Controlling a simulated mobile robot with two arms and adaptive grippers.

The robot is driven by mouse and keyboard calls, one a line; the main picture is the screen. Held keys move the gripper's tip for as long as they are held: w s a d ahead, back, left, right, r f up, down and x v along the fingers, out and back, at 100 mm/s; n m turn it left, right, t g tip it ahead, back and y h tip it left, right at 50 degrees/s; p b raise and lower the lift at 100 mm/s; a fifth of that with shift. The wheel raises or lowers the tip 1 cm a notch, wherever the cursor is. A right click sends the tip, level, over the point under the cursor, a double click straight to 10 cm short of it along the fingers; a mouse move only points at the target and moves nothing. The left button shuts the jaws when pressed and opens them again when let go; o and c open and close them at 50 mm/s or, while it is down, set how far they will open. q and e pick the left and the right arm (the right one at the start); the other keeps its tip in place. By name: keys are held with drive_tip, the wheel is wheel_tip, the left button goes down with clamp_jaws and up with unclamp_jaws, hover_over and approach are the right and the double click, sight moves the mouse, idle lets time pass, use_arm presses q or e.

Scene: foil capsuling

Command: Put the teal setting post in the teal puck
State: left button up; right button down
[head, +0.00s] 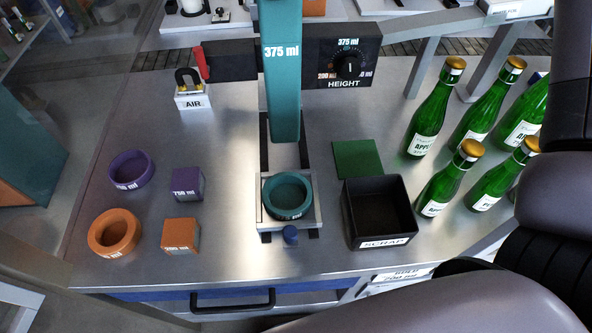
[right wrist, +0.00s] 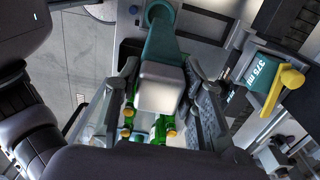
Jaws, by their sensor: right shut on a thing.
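The teal puck (head: 289,211), a round open cup, sits in a pale cradle at the foot of the press in the head view. It looks empty. The teal setting post (right wrist: 162,48) shows in the right wrist view, with its blocky pale grey end towards the camera. My right gripper (right wrist: 165,90) is shut on it, one finger on each side. The head view shows my right arm at the right edge, but not its gripper. My left gripper is in neither view.
A tall teal column (head: 281,70) marked 375 ml stands over the puck, by a HEIGHT dial (head: 347,67). A black SCRAP bin (head: 380,232) and green bottles (head: 432,115) are right. Purple (head: 131,169) and orange (head: 114,231) pucks with matching blocks are left.

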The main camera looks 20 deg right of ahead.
drive_tip(key=shift+f, duration=0.3)
drive_tip(key=b, duration=0.2)
approach(280, 113)
drive_tip(key=shift+w+d+f, duration=0.15)
drive_tip(key=shift+w+f, duration=0.05)
drive_tip(key=shift+w, duration=0.4)
drive_tip(key=f, duration=0.3)
drive_tip(key=f+p, duration=0.1)
drive_tip(key=f, duration=0.2)
drive_tip(key=shift+w+d+f, duration=0.15)
drive_tip(key=shift+w+d, duration=0.05)
drive_tip(key=shift+s+f, duration=0.1)
drive_tip(key=shift+f, duration=0.4)
wheel_tip(280, 113, down, 3)
drive_tip(key=shift+f+p, duration=0.2)
drive_tip(key=shift+p, duration=0.4)
drive_tip(key=shift+f, duration=0.3)
drive_tip(key=shift+a, duration=0.1)
drive_tip(key=c, duration=1.5)
unclamp_jaws()
drive_tip(key=shift+f, duration=0.15)
drive_tip(key=o, duration=0.4)
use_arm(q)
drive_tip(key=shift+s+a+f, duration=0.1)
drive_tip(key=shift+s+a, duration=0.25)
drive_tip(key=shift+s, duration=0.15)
use_arm(e)
drive_tip(key=shift+o, duration=0.2)
